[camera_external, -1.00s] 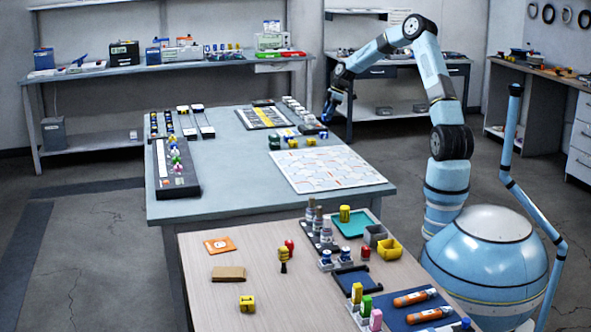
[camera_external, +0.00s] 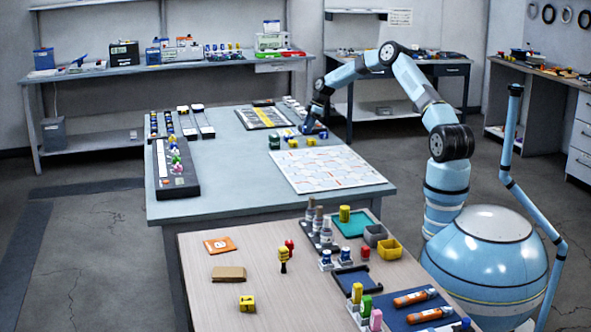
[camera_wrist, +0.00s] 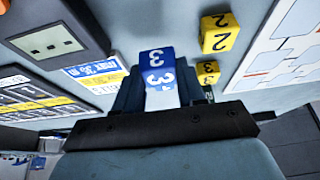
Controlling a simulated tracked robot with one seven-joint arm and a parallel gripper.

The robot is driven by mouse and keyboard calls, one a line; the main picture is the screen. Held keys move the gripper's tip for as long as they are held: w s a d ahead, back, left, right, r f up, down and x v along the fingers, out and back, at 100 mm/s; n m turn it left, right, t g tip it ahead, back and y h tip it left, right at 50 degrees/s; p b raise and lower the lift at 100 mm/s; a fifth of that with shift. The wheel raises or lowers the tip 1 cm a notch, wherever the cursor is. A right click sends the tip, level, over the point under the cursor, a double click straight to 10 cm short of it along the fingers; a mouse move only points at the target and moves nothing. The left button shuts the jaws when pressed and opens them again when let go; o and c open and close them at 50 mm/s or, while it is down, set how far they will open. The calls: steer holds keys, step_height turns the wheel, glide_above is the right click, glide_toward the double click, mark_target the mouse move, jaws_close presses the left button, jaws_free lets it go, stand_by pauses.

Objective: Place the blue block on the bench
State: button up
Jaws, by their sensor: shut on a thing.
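A blue block (camera_wrist: 157,58) with a white 3 sits between the dark fingers of my gripper (camera_wrist: 160,92) in the wrist view. My gripper is shut on it. In the external view my gripper (camera_external: 307,128) is low over the far right part of the grey-blue bench (camera_external: 225,165). The block is too small there to make out clearly. I cannot tell whether its underside touches the bench top.
Yellow blocks marked 2 (camera_wrist: 218,33) and 3 (camera_wrist: 208,73) stand just right of the blue block. A blue and yellow label card (camera_wrist: 95,73) and a grey device (camera_wrist: 50,42) are to the left. A white patterned board (camera_external: 325,170) lies nearer the camera.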

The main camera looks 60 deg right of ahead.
steer(key=shift+w+f, duration=0.25)
steer(key=shift+f, duration=0.15)
steer(key=shift+d+f, duration=0.1)
steer(key=shift+f, duration=1.35)
steer(key=shift+f, duration=0.1)
steer(key=o, duration=1.1)
